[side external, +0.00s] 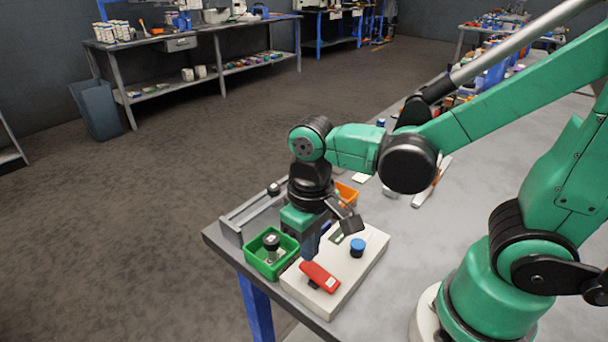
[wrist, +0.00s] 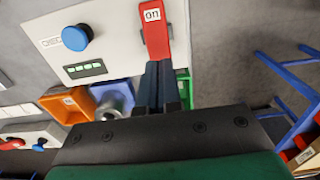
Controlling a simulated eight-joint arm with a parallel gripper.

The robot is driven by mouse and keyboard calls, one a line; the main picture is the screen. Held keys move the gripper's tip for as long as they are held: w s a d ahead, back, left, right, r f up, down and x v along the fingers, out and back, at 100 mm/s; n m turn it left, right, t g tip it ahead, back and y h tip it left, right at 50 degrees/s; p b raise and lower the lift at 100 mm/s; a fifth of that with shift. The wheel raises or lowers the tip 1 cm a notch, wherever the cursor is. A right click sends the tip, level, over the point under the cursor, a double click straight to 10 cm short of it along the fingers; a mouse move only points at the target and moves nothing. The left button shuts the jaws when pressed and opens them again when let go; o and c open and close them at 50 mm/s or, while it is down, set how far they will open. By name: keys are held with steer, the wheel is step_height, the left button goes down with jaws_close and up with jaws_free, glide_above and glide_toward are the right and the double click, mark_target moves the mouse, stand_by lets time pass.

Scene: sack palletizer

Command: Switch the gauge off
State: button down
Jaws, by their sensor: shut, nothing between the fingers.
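The gauge is a pale flat box (side external: 350,270) at the table's near corner; its panel (wrist: 108,30) also fills the top of the wrist view. A red lever (side external: 320,276) sits on it, and in the wrist view the lever (wrist: 154,30) shows the word "on". A blue knob (side external: 357,246) and a small display with green marks (wrist: 87,69) are beside it. My gripper (side external: 308,252) points down at the lever, fingers together and empty. In the wrist view the fingertips (wrist: 158,64) are at the lever's lower end; I cannot tell whether they touch.
A green bin (side external: 253,258) holding a black-topped metal part (side external: 272,246) stands left of the gauge. An orange bin (side external: 347,193) is behind my gripper. A metal rail (side external: 250,208) lies along the table edge.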

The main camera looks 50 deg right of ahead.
steer(key=shift+f, duration=1.2)
stand_by(0.5)
steer(key=shift+r, duration=3.5)
steer(key=w+d+r+t, duration=0.2)
steer(key=w+d+t, duration=0.1)
steer(key=d+t, duration=0.2)
steer(key=shift+w+d+t, duration=0.2)
steer(key=shift+d+t, duration=0.15)
steer(key=shift+t, duration=0.65)
